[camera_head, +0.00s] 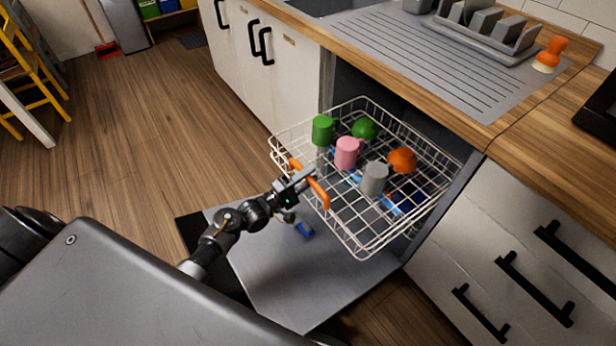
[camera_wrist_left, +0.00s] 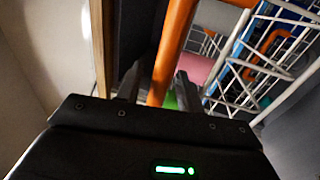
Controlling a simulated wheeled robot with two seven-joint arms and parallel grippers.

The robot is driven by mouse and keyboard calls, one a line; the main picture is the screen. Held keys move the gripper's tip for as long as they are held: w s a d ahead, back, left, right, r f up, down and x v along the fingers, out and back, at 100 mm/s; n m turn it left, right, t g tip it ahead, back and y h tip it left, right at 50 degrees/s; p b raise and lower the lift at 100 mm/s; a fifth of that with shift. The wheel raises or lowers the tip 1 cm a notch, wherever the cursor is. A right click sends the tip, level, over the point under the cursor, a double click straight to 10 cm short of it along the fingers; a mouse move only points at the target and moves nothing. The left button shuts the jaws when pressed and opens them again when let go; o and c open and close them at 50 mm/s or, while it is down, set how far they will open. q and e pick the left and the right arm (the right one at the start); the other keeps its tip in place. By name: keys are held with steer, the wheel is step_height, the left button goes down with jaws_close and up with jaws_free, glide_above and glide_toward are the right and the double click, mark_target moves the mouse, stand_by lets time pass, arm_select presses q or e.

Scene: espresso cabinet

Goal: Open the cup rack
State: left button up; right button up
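The white wire cup rack (camera_head: 362,250) is slid out of the cabinet over a lowered door panel (camera_head: 285,270). It holds a green cup (camera_head: 322,130), a pink cup (camera_head: 346,153), a grey cup (camera_head: 375,179), a green bowl-like piece (camera_head: 365,129) and an orange one (camera_head: 402,160). An orange handle (camera_head: 320,192) is on its front edge. My left gripper (camera_head: 300,181) is at this handle. In the left wrist view, the orange bar (camera_wrist_left: 172,50) passes between the fingers (camera_wrist_left: 158,85), which look closed around it. My right gripper is not in view.
A wooden counter with a grey drainboard (camera_head: 425,50) is above the rack. White cabinets with black handles (camera_head: 267,45) are at left, and drawers (camera_head: 530,260) at right. A lower rack with blue items is partly hidden.

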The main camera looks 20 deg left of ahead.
arm_select(q)
steer(key=v, duration=1)
steer(key=shift+s+a+f, duration=0.15)
steer(key=shift+s+a, duration=0.05)
steer(key=shift+s, duration=0.15)
